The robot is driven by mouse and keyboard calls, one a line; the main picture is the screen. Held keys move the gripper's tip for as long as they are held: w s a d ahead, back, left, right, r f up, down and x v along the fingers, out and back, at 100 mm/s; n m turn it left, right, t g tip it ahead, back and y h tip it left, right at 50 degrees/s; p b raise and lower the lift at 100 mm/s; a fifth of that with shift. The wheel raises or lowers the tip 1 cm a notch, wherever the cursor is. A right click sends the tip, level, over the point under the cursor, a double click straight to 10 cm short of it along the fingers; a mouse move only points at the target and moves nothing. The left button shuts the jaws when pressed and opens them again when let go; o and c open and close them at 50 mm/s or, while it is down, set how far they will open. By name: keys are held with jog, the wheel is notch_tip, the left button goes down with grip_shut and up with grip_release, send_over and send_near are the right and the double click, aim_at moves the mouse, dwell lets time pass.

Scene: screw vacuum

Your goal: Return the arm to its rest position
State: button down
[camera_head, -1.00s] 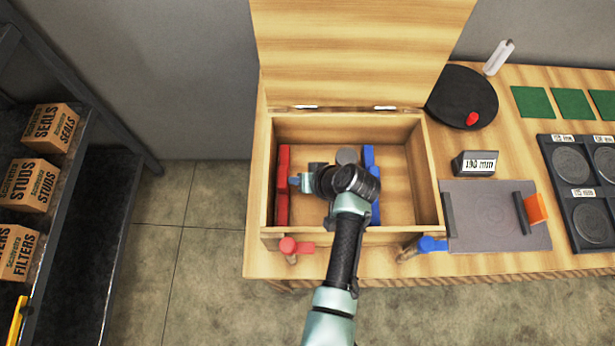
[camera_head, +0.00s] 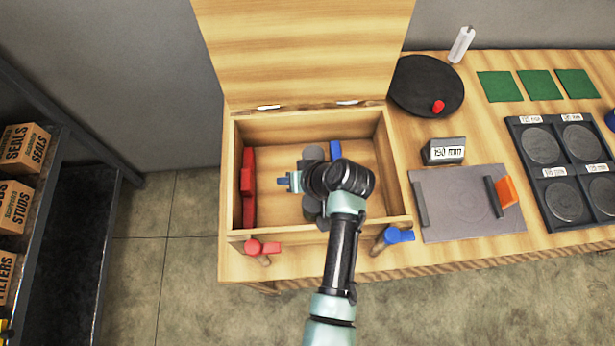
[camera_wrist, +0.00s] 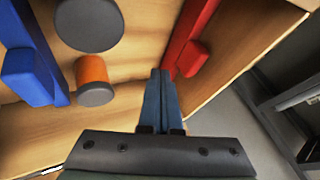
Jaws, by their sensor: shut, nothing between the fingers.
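My gripper (camera_head: 284,181) is over the open wooden box (camera_head: 308,231), between the red bar (camera_head: 248,187) on the left inside and the blue bar (camera_head: 336,151) on the right, which my arm partly hides. Its fingers are together and empty in the wrist view (camera_wrist: 162,85), apart from the red bar (camera_wrist: 190,40) in the picture. My arm reaches in over the box's front wall. The wrist view also shows an orange cylinder with grey ends (camera_wrist: 92,72), a larger grey disc (camera_wrist: 89,24) and the blue bar (camera_wrist: 35,68).
The raised lid (camera_head: 305,50) stands behind the box. A red clamp (camera_head: 262,247) and a blue clamp (camera_head: 398,236) are at its front. A shelf with cartons (camera_head: 22,147) is at left.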

jog(key=v, duration=0.6)
jog(key=shift+a+r, duration=0.1)
jog(key=shift+a, duration=0.2)
jog(key=w+d+r+t+h, duration=0.1)
jog(key=w+r+t, duration=0.3)
jog(key=r, duration=0.7)
jog(key=w+r+t+h, duration=0.25)
jog(key=w+r, duration=0.25)
jog(key=r, duration=0.6)
jog(key=w+d+r+t+h, duration=0.1)
jog(key=w+r+t, duration=0.35)
jog(key=r, duration=0.65)
jog(key=s+a+r+t, duration=0.1)
jog(key=s+r+t, duration=0.3)
jog(key=r, duration=0.6)
jog(key=s+a+r+t+h, duration=0.1)
jog(key=s+r+t, duration=0.3)
jog(key=s+r, duration=0.3)
jog(key=s+a+r+m+t, duration=0.1)
jog(key=s+r+t, duration=0.2)
jog(key=r, duration=1.2)
jog(key=s, duration=0.3)
jog(key=shift+t, duration=0.4)
jog(key=shift+w+f+b, duration=0.1)
jog(key=shift+f+b, duration=0.1)
jog(key=shift+b, duration=0.1)
